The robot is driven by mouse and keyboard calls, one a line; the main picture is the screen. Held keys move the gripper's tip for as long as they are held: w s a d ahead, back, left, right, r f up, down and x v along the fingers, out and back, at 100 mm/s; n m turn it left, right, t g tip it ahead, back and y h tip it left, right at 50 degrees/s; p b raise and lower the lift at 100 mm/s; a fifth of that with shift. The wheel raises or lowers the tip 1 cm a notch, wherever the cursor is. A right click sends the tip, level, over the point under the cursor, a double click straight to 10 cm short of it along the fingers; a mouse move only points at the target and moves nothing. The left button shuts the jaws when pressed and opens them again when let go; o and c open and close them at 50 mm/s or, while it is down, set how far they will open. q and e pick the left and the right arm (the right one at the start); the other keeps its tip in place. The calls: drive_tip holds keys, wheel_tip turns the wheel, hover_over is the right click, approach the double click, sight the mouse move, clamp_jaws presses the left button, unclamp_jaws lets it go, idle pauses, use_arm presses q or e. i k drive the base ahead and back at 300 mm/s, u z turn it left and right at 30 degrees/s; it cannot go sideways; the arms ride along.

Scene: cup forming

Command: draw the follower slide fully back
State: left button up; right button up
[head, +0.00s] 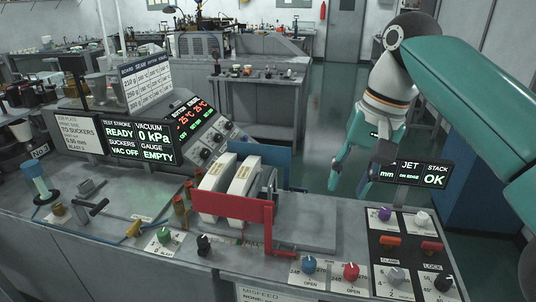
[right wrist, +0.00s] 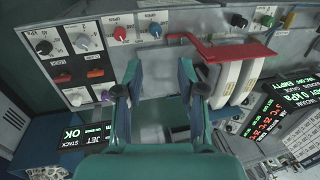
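The feed unit has a red frame (head: 232,207) at its front, two white upright blocks (head: 228,175) behind it, and a blue plate (head: 262,160) at the back. A dark grey upright piece (head: 268,184) stands right of the white blocks, over a bare grey bed (head: 308,228). I cannot tell which part is the follower slide. My right gripper (head: 348,188) hangs right of and behind the bed, apart from it. In the right wrist view its two teal fingers (right wrist: 160,78) are spread with nothing between them. The red frame (right wrist: 208,48) shows there too. My left gripper is out of view.
A knob panel (head: 405,250) and the JET/STACK display (head: 412,173) stand right of the bed. Blue (head: 309,264) and red knobs (head: 351,271) line the front edge. Left are the vacuum display (head: 138,138) and a blue-topped post (head: 36,178).

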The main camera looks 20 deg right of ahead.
sight(256, 191)
drive_tip(key=i, duration=0.9)
drive_tip(key=z, duration=0.1)
